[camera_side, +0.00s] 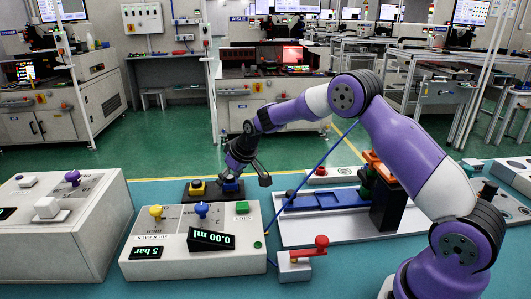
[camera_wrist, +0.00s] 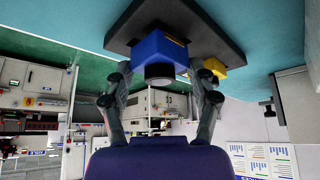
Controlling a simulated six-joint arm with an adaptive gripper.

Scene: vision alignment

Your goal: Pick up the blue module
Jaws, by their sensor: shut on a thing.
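The blue module (camera_side: 232,188) is a small blue block at the right part of a dark plate (camera_side: 213,196) behind the white control box. It also shows in the wrist view (camera_wrist: 158,49), with a dark round knob facing my gripper, and it appears to be still against the black plate (camera_wrist: 118,34). My gripper (camera_side: 236,178) reaches down over it from above. In the wrist view my gripper (camera_wrist: 162,72) has one finger on each side of the blue module and is shut on it. The fingers hide part of its sides.
A yellow module (camera_side: 197,188) sits close beside the blue one on the plate. The white control box (camera_side: 150,265) with knobs and displays stands in front. A fixture with a blue rail (camera_side: 325,198) is to the right. A blue cable (camera_side: 310,178) runs nearby.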

